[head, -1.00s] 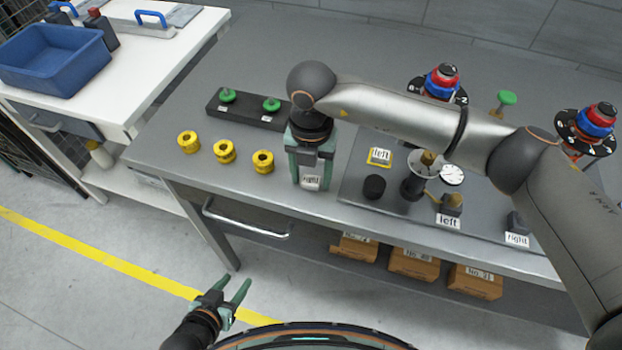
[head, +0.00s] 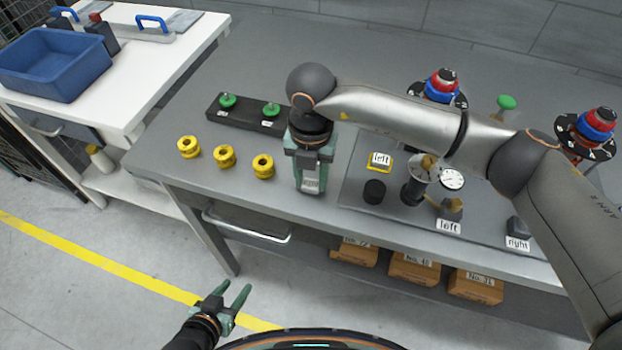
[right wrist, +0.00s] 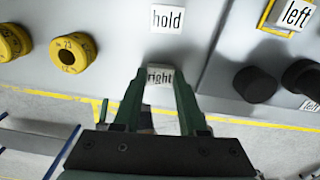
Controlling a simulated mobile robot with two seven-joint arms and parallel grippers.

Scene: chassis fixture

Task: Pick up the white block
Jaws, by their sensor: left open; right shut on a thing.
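The white block (right wrist: 160,77), labelled "right", is between the fingertips of my right gripper (right wrist: 158,88) in the right wrist view. My right gripper is shut on it. In the head view the block (head: 311,186) shows small and blurred low between the fingers of my right gripper (head: 310,180), near the front of the grey table. I cannot tell whether it touches the table. My left gripper (head: 232,298) is open and empty, low in front of the table.
Several yellow rings (head: 224,156) stand left of my right gripper, with a black holder (head: 246,115) behind them. A "hold" label (right wrist: 167,18) lies beyond the block. To the right are a framed "left" tile (head: 380,162) and a black cylinder (head: 374,191).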

